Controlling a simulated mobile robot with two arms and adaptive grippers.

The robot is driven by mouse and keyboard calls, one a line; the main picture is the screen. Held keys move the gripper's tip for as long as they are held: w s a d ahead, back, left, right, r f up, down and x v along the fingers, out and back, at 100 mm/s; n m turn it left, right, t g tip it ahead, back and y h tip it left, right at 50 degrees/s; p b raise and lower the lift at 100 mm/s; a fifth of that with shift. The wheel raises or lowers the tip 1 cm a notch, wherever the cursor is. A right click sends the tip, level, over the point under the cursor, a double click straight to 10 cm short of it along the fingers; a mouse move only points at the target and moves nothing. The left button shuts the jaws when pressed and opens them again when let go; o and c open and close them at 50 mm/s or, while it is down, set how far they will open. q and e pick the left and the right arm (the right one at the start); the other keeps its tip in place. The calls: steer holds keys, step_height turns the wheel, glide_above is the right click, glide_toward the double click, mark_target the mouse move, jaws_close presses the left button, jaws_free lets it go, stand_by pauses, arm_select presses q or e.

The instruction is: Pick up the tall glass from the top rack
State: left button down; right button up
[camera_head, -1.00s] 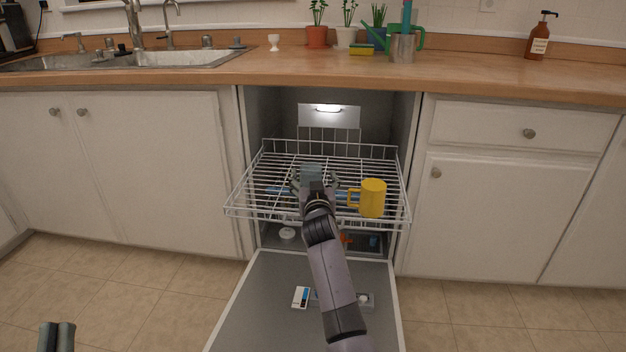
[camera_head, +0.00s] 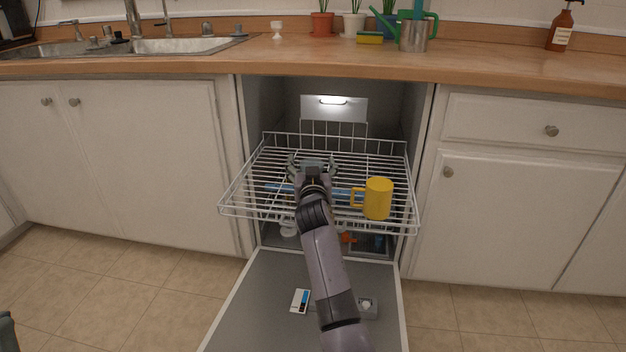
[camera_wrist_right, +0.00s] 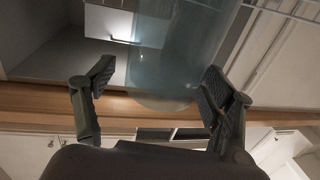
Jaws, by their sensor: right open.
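The tall glass (camera_wrist_right: 178,50) is translucent and bluish. In the right wrist view it stands out between the two spread fingers of my right gripper (camera_wrist_right: 155,82), with gaps at the sides. In the head view the right gripper (camera_head: 313,168) is over the top rack (camera_head: 250,180), open around where the glass is. The glass is mostly hidden there behind the gripper and wrist. Contact between fingers and glass does not show. Only a dark piece of my left arm or gripper (camera_head: 6,332) shows at the lower left edge.
A yellow mug (camera_head: 378,198) stands on the rack just right of my wrist. A blue item (camera_head: 278,188) lies at rack level behind the wires. The open dishwasher door (camera_head: 255,310) is below, under my forearm. The counter edge (camera_head: 330,90) runs above the opening.

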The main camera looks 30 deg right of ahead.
steer(key=shift+a+r, duration=0.1)
steer(key=shift+c, duration=0.3)
steer(key=c, duration=1.4)
